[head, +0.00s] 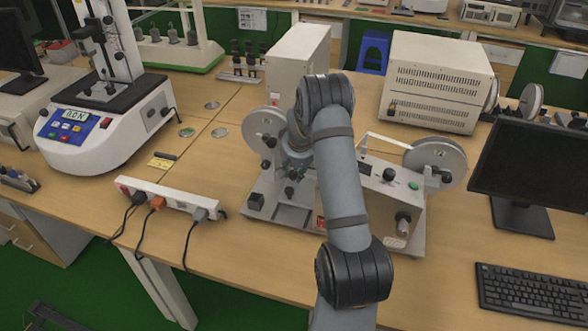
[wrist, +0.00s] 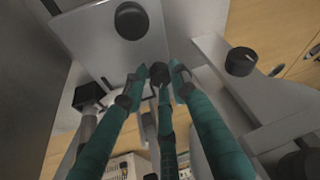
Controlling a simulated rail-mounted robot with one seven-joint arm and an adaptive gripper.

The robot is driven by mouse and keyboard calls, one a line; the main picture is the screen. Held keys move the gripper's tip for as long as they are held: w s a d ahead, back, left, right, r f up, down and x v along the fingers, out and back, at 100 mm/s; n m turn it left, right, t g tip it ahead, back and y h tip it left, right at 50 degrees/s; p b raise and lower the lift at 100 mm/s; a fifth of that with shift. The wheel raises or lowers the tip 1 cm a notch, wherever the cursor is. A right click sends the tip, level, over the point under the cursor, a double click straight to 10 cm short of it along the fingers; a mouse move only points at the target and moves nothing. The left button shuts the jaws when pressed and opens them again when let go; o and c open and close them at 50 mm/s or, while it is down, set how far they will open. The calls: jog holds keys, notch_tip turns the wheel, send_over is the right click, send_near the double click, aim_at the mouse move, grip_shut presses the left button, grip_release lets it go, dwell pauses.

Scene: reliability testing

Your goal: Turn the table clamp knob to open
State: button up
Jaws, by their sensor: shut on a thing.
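In the wrist view, the green fingers of my gripper (wrist: 158,82) are closed in around a small black knob (wrist: 158,71). The knob sits between the fingertips, in front of a grey metal plate (wrist: 140,48). I cannot tell from the picture alone whether it is the table clamp knob. In the head view, my gripper (head: 292,160) is at the left part of the bench machine (head: 368,200) and is partly hidden by my arm. The held knob cannot be made out there.
Other black knobs show close by in the wrist view, one above (wrist: 131,20) and one at the right (wrist: 240,61). In the head view, a power strip (head: 165,197) with plugged cables lies left of the machine. A monitor (head: 530,165) and keyboard (head: 530,290) stand at the right.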

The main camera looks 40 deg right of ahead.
jog(key=n+b, duration=0.2)
jog(key=shift+w+d+y+b, duration=0.15)
jog(key=shift+w+y+b, duration=0.2)
jog(key=shift+y+b, duration=0.05)
jog(key=n+b, duration=0.2)
jog(key=shift+r+n+t+y, duration=0.15)
jog(key=shift+n+t+y, duration=0.15)
jog(key=shift+n+y, duration=0.1)
jog(key=shift+r+n+b, duration=0.1)
jog(key=shift+n+b, duration=0.2)
jog(key=shift+b, duration=0.1)
jog(key=o, duration=0.9)
jog(key=shift+a, duration=0.2)
jog(key=shift+c, duration=0.2)
jog(key=shift+o, duration=1.1)
jog(key=shift+s, duration=0.1)
jog(key=shift+d, duration=0.1)
